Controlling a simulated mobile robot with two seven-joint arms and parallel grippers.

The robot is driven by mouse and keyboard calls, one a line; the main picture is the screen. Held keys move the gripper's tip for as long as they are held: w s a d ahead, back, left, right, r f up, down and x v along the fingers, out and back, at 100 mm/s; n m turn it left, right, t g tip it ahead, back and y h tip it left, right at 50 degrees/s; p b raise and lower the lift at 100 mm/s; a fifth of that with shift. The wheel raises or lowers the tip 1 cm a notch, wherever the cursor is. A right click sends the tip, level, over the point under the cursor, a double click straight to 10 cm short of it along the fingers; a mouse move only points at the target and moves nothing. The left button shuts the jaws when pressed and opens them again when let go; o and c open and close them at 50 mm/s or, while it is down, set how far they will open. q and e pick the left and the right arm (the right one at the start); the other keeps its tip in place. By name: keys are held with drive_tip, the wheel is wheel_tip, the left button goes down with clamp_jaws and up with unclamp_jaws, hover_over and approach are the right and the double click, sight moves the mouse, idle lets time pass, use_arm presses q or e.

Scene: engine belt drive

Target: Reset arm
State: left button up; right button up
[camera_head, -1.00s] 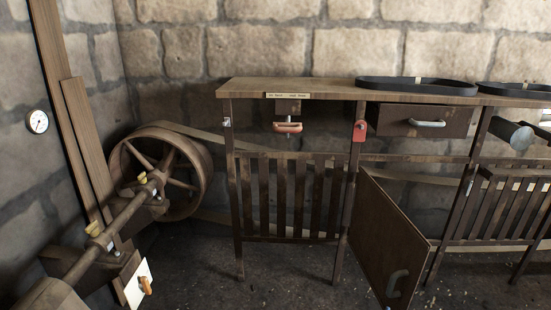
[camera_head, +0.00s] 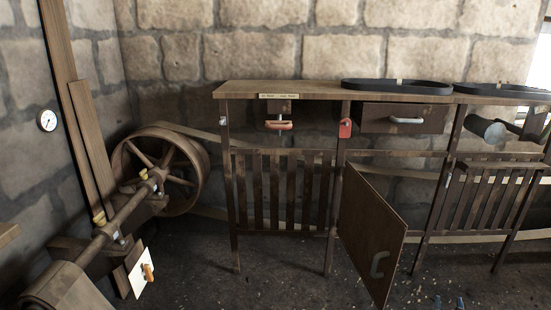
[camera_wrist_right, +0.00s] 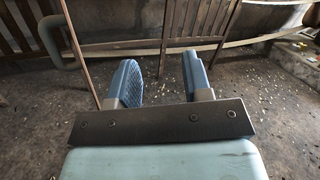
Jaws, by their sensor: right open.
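My right gripper (camera_head: 448,303) shows only as two small blue fingertips at the bottom edge of the head view, right of the open cabinet door. In the right wrist view its two blue fingers (camera_wrist_right: 162,75) stand apart with nothing between them. They are over the dark floor, in front of a slatted panel. My left gripper is in neither current view.
A wooden door (camera_head: 362,215) hangs open below the bench (camera_head: 300,88); its handle (camera_wrist_right: 58,42) shows at the wrist view's upper left. A drawer (camera_head: 372,118) and a red-handled lever (camera_head: 279,125) sit above. A belt wheel (camera_head: 185,150) stands left. Floor around the fingers looks clear.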

drive_tip(key=s+a+r+m+g+y, duration=0.25)
drive_tip(key=s+a+m+y, duration=0.55)
drive_tip(key=a, duration=0.5)
drive_tip(key=s+a+r+m+g+y, duration=0.25)
drive_tip(key=s+a+m+y, duration=0.35)
drive_tip(key=s+a+m, duration=0.65)
drive_tip(key=s+a+r+m+y, duration=0.5)
drive_tip(key=a+r, duration=0.3)
drive_tip(key=r, duration=0.2)
drive_tip(key=w+a+r+m+t+h, duration=0.2)
drive_tip(key=w+a+r+m+t, duration=0.1)
drive_tip(key=a+r+m+t, duration=0.15)
use_arm(q)
drive_tip(key=s+a+r+g+y+p, duration=0.4)
drive_tip(key=a+r+p, duration=0.3)
drive_tip(key=p, duration=2.8)
drive_tip(key=shift+r+g+y+p, duration=0.3)
drive_tip(key=shift+g+y, duration=0.2)
drive_tip(key=shift+g, duration=0.4)
use_arm(e)
drive_tip(key=s+d+r+m+g+h, duration=0.1)
drive_tip(key=s+d+r+g+h, duration=0.3)
drive_tip(key=d+r+g+h, duration=0.1)
wheel_tip(320, 180, up, 3)
drive_tip(key=shift+d+f+g, duration=0.1)
drive_tip(key=shift+d+g, duration=0.45)
drive_tip(key=shift+d, duration=0.55)
